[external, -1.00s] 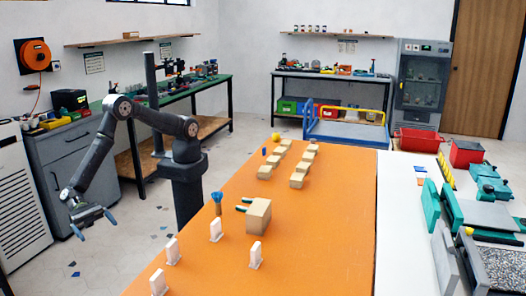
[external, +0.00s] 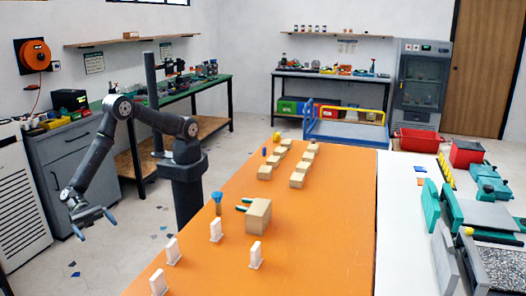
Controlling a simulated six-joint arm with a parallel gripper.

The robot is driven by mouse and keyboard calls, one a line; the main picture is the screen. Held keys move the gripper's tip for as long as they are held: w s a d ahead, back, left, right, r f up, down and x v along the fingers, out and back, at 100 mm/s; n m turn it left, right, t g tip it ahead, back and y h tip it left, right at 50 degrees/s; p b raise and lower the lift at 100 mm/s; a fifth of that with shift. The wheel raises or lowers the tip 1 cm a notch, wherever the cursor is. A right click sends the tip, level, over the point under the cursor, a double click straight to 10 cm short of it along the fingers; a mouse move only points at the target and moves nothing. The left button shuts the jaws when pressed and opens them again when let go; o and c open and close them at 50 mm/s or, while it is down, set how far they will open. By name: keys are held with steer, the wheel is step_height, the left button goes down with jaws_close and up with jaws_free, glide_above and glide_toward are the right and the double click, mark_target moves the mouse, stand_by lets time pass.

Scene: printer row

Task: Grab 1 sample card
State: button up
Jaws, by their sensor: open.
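One card (external: 172,250) stands near the left edge, one (external: 215,230) is farther back, one (external: 255,255) is to the right, and one (external: 158,282) is nearest the camera. My gripper (external: 95,222) is open and empty. It hangs over the floor to the left of the table, apart from every card.
Two rows of small wooden blocks (external: 297,180) lie farther back. The orange table (external: 325,235) is clear at right. A white worktop (external: 405,215) adjoins it.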

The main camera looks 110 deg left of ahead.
stand_by(0.3)
steer(key=c, duration=1.3)
